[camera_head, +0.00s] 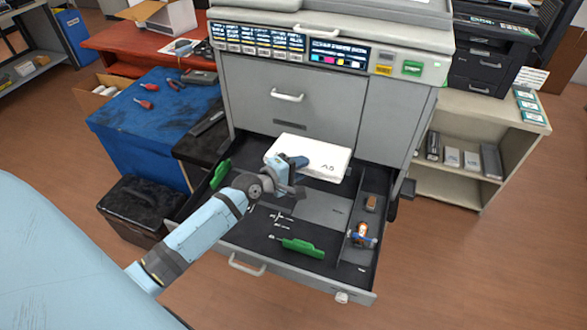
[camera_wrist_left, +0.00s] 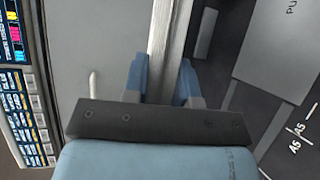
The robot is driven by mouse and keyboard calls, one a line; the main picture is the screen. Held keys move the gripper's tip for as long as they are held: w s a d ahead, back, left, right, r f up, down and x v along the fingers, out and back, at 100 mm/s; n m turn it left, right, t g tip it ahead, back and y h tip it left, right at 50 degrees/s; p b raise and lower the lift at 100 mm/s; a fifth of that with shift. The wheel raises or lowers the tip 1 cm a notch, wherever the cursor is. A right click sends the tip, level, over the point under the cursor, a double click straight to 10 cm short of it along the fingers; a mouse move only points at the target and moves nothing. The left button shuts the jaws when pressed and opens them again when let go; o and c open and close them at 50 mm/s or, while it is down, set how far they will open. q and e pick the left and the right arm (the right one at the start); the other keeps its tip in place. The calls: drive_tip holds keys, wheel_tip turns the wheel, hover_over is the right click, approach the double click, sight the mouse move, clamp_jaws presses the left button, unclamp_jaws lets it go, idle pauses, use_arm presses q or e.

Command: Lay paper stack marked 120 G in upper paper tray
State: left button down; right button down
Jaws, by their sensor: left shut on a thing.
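A white paper stack (camera_head: 315,155) is held over the back part of an open grey drawer tray (camera_head: 300,267) of the large printer. Its visible marking is small and looks like "A5"; I cannot read "120 G". My left gripper (camera_head: 293,163) is shut on the stack's near left edge. In the left wrist view the stack (camera_wrist_left: 165,35) shows edge-on between the blue fingers (camera_wrist_left: 161,85). The tray holds green guides (camera_head: 302,247) and (camera_head: 220,173), and white size marks on its dark floor. Whether the stack touches the tray is unclear. My right gripper is not in view.
A closed drawer front (camera_head: 290,110) stands above the open one. Small orange and blue parts (camera_head: 362,236) lie in the tray's right compartment. A blue cabinet (camera_head: 150,115) with tools stands left, and a black case (camera_head: 138,205) before it. A shelf (camera_head: 465,135) stands right.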

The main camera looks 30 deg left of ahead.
use_arm(q)
drive_tip(key=shift+w+a+f, duration=0.15)
drive_tip(key=shift+a+f, duration=0.2)
drive_tip(key=shift+a, duration=0.25)
drive_tip(key=shift+w+a+f, duration=0.1)
drive_tip(key=shift+a+f, duration=0.25)
drive_tip(key=shift+a, duration=0.2)
drive_tip(key=shift+w+a+f+n+g, duration=0.1)
drive_tip(key=shift+w+f+n+g, duration=0.25)
drive_tip(key=shift+f, duration=1.1)
drive_tip(key=shift+w+f+n+g, duration=0.1)
drive_tip(key=shift+f+g, duration=0.4)
drive_tip(key=shift+f, duration=1)
drive_tip(key=shift+w+a+f+n+g, duration=0.2)
drive_tip(key=shift+f+g, duration=0.25)
drive_tip(key=shift+f, duration=1)
drive_tip(key=shift+d, duration=0.15)
drive_tip(key=c, duration=1)
unclamp_jaws()
drive_tip(key=shift+o, duration=0.8)
drive_tip(key=shift+f, duration=0.1)
